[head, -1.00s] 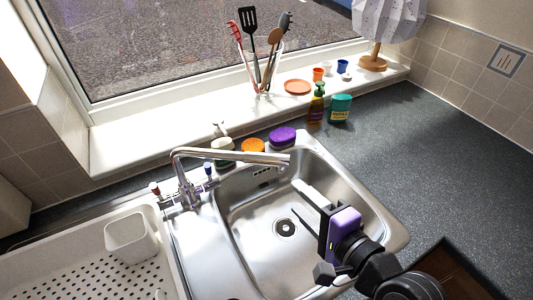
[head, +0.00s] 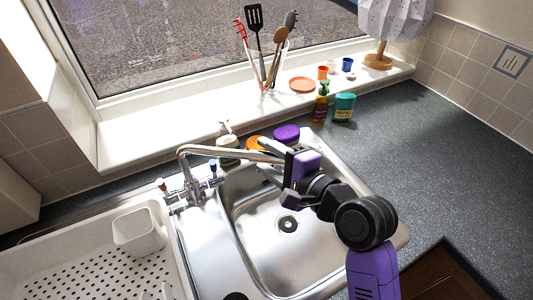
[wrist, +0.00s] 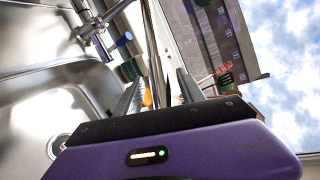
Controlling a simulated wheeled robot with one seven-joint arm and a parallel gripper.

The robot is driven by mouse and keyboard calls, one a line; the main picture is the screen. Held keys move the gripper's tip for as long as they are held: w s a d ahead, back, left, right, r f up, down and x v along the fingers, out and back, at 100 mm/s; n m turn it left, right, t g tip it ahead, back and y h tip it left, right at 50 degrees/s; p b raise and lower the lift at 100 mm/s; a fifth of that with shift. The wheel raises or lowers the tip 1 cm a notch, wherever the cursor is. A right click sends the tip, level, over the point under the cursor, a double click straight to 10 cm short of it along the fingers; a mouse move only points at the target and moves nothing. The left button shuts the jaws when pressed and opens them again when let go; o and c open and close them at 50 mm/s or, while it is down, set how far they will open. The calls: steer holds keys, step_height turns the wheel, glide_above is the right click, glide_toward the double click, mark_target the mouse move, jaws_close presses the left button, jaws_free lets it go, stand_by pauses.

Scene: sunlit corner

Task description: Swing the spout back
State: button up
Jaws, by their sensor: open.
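The chrome spout (head: 225,152) rises from the mixer tap (head: 192,190) and reaches right over the sink bowl (head: 265,262). My gripper (head: 262,155) is open near the free end of the spout, its body to the right of that end. In the wrist view the spout (wrist: 152,38) runs up the picture between the two open fingers (wrist: 158,80). I see no finger clearly pressing on it. The spout's tip is hidden by my gripper. The tap has a red-topped and a blue-topped handle (wrist: 124,39).
Behind the spout sit an orange sponge (head: 255,143) and a purple sponge (head: 286,134). A soap bottle (head: 321,105) and a green tub (head: 344,106) stand farther right. A white drainer (head: 70,265) fills the left. The worktop (head: 460,150) at right is clear.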

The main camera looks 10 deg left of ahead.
steer(key=shift+w+a, duration=0.15)
steer(key=shift+c, duration=0.5)
jaws_close()
stand_by(0.9)
